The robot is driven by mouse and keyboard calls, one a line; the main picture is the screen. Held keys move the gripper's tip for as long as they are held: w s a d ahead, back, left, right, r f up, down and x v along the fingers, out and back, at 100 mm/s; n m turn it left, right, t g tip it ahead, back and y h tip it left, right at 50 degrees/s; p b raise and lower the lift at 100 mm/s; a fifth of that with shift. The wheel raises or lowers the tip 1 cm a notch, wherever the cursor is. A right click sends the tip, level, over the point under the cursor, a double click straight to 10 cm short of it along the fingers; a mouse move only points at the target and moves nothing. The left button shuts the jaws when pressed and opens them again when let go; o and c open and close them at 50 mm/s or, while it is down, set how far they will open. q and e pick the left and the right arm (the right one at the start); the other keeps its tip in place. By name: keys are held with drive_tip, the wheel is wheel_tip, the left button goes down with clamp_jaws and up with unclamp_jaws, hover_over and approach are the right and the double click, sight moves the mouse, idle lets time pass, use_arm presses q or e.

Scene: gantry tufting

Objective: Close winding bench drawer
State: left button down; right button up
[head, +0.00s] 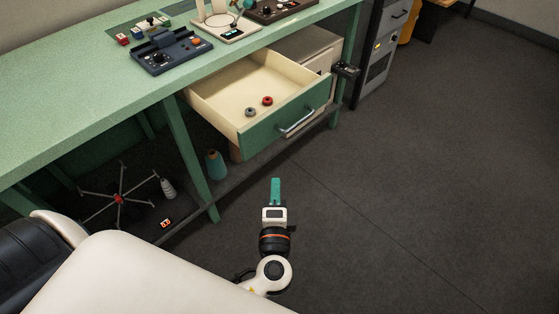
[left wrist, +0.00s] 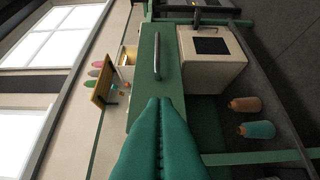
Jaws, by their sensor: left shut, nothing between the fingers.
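The winding bench drawer (head: 262,97) stands pulled out from under the green bench (head: 75,95). It has a cream inside and a green front (head: 262,134) with a metal bar handle (head: 297,122). A grey ring and a red ring lie in it. My left gripper (head: 276,190) is shut and empty, in front of and below the drawer front, apart from it. In the left wrist view the picture is turned sideways; the teal fingers (left wrist: 160,112) are together, and the green front (left wrist: 146,88) with its handle (left wrist: 157,57) shows beyond them. My right gripper is not in view.
Several trays and devices, including a dark blue tray (head: 173,54), stand on the bench top. A bench leg (head: 188,155) stands left of the drawer. The floor to the right is clear.

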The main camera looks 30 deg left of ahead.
sight(264, 136)
use_arm(q)
drive_tip(key=shift+w+a+p, duration=0.5)
drive_tip(key=shift+w+a, duration=0.85)
drive_tip(key=shift+w, duration=0.3)
drive_tip(key=shift+w+a+p, duration=0.5)
drive_tip(key=shift+w+a, duration=0.85)
drive_tip(key=shift+w, duration=0.35)
drive_tip(key=shift+w+a+p, duration=0.5)
drive_tip(key=shift+w+a, duration=0.85)
drive_tip(key=shift+w, duration=0.3)
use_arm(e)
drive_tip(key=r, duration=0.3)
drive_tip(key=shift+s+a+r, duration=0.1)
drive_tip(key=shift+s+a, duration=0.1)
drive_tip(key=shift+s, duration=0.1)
